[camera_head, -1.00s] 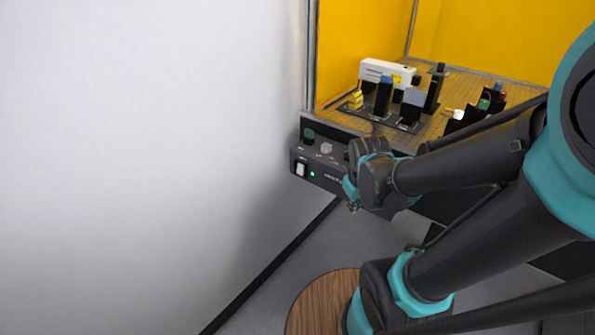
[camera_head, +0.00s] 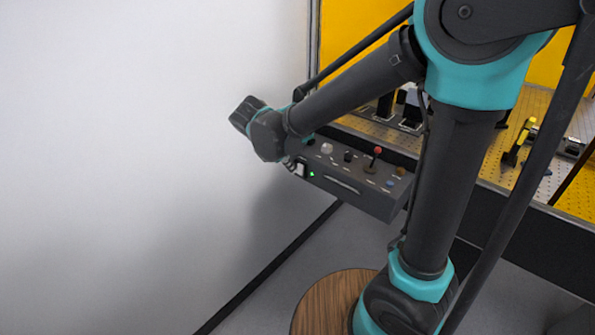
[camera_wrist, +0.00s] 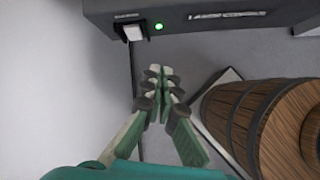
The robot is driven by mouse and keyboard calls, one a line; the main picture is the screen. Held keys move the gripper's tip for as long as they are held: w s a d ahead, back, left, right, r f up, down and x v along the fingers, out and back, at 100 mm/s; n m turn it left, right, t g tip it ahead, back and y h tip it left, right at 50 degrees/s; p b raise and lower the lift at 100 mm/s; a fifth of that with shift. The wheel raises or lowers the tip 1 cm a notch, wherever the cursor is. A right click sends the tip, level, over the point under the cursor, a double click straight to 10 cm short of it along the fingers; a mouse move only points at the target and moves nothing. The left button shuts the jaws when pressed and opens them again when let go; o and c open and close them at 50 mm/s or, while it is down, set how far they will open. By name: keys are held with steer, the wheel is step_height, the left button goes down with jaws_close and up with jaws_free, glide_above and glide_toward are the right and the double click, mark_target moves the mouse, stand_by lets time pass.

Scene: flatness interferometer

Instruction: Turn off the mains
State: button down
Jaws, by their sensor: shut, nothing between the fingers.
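The dark control box (camera_head: 345,197) is fixed at the front of the yellow-walled bench. Its white mains rocker switch (camera_head: 300,169) is on the left of its front face, beside a lit green lamp (camera_head: 312,174). In the wrist view the white switch (camera_wrist: 133,32) and the green lamp (camera_wrist: 159,27) show near the top. My gripper (camera_wrist: 160,75) is shut and empty, a little below the switch and lamp in that picture and apart from them. In the head view my wrist is left of the box, and the fingers are hard to make out.
A wooden barrel (camera_wrist: 225,110) stands below the box at the right in the wrist view. A white wall (camera_head: 130,150) is close on the left. The box top carries a red-tipped lever (camera_head: 376,153) and several knobs. Optics stand on the perforated board (camera_head: 495,165).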

mark_target(301, 169)
steer(key=a+n, duration=0.1)
steer(key=a, duration=0.1)
steer(key=a+r+n, duration=0.1)
steer(key=a+n, duration=0.1)
steer(key=a, duration=0.1)
steer(key=shift+s+a+r+n+t, duration=0.1)
steer(key=shift+a+r+n+t, duration=0.05)
steer(key=shift+n+t, duration=0.2)
steer(key=w+d+f, duration=0.6)
steer(key=w+f, duration=0.1)
steer(key=f, duration=0.1)
steer(key=shift+w+f, duration=0.35)
steer(key=shift+f, duration=0.05)
steer(key=shift+d+h, duration=0.1)
steer(key=shift+h, duration=0.2)
